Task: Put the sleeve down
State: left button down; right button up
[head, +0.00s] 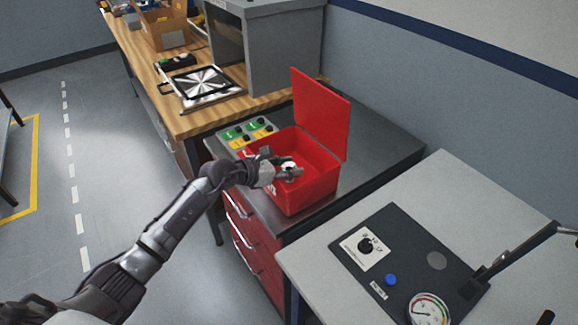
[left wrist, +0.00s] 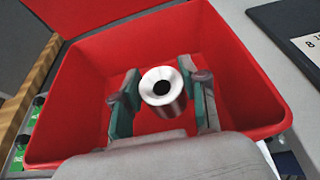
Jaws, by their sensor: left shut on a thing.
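The sleeve (left wrist: 170,105) is a short, shiny metal cylinder with a dark hole in its top end. My left gripper (left wrist: 163,98) is shut on it, with one green-padded finger on each side. In the head view my left gripper (head: 286,170) is at the open red box (head: 307,198), with the pale sleeve (head: 290,164) partly hidden by the fingers. The left wrist view looks down into the red box (left wrist: 75,95), with the sleeve over its inside. I cannot tell whether the sleeve touches the box floor. My right gripper is not in view.
The box's red lid (head: 321,112) stands raised at the back. A panel with green and yellow parts (head: 246,132) lies left of the box. A dark plate with a dial gauge (head: 430,309) is on the grey table at right. A grey machine (head: 285,50) stands behind.

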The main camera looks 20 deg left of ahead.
pick_arm(q)
jog(key=c, duration=0.6)
grip_release()
jog(key=shift+r, duration=0.15)
jog(key=shift+s+a+r+p, duration=0.25)
jog(key=shift+r+p, duration=0.25)
jog(key=shift+r, duration=0.1)
jog(key=b+v, duration=0.2)
jog(key=v, duration=0.9)
jog(key=shift+s, duration=0.15)
